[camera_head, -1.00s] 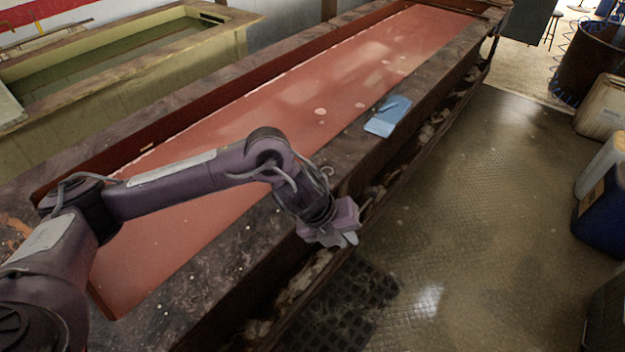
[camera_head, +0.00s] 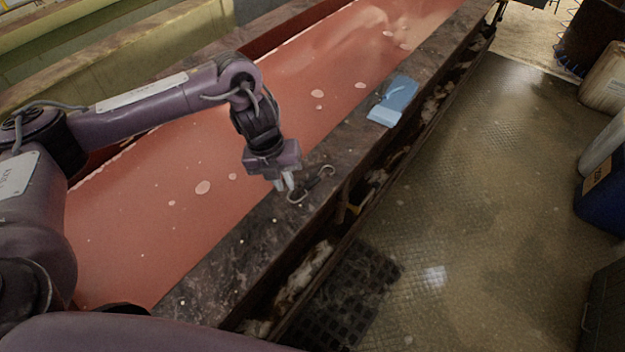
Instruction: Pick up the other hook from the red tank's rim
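A dark S-shaped hook (camera_head: 319,178) with pale curved ends lies on the stained rim (camera_head: 232,262) of the red tank (camera_head: 150,230), on its near side. My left gripper (camera_head: 284,184) points down over the rim, just left of the hook. Its pale fingertips look slightly apart and are close to the hook's left end. I cannot tell whether they touch it. Nothing shows held between them. My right gripper is out of view.
A light blue cloth or pad (camera_head: 394,101) lies on the rim farther back. A black grated mat (camera_head: 345,295) lies on the floor. Containers (camera_head: 605,190) stand at the right; the floor between is clear.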

